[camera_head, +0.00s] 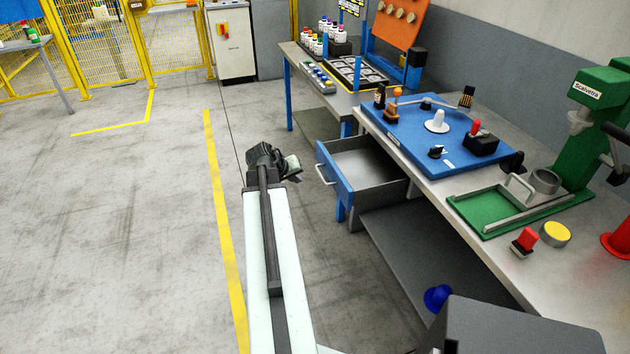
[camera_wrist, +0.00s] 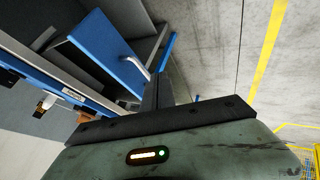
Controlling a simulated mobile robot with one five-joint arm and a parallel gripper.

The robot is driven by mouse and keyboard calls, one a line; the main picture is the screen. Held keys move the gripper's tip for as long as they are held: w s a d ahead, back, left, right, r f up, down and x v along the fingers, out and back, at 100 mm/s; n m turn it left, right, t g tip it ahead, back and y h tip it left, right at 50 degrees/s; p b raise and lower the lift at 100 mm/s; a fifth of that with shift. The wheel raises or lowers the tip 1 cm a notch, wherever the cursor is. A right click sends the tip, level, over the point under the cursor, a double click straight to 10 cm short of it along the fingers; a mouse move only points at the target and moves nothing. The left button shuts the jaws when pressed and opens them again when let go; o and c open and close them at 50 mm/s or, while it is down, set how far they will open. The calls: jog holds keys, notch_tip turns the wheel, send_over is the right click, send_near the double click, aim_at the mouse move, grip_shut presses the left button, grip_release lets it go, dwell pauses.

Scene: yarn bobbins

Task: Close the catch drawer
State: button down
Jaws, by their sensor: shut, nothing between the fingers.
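The catch drawer (camera_head: 336,177) has a blue front with a light bar handle (camera_head: 322,174) and a grey inside. It stands pulled out from under the workbench and looks empty. My gripper (camera_head: 292,167) is shut and empty, out in front of the drawer, just left of the handle in the head view. In the wrist view the drawer's blue front (camera_wrist: 108,52) and its handle (camera_wrist: 137,66) lie just beyond the shut fingers (camera_wrist: 158,88). I cannot tell whether the fingers touch the handle.
The bench carries a blue board (camera_head: 445,118) with knobs and a green press (camera_head: 590,125) with a green tray (camera_head: 500,212). A grey shelf (camera_head: 400,235) lies below, with a blue object (camera_head: 437,297) near it. The floor (camera_head: 120,220) to the left is clear.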

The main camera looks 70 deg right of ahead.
jog(key=s+d+f+b, duration=0.4)
jog(key=d+f+b, duration=0.2)
jog(key=d+f, duration=0.1)
jog(key=shift+d+b, duration=0.4)
jog(key=shift+d, duration=0.45)
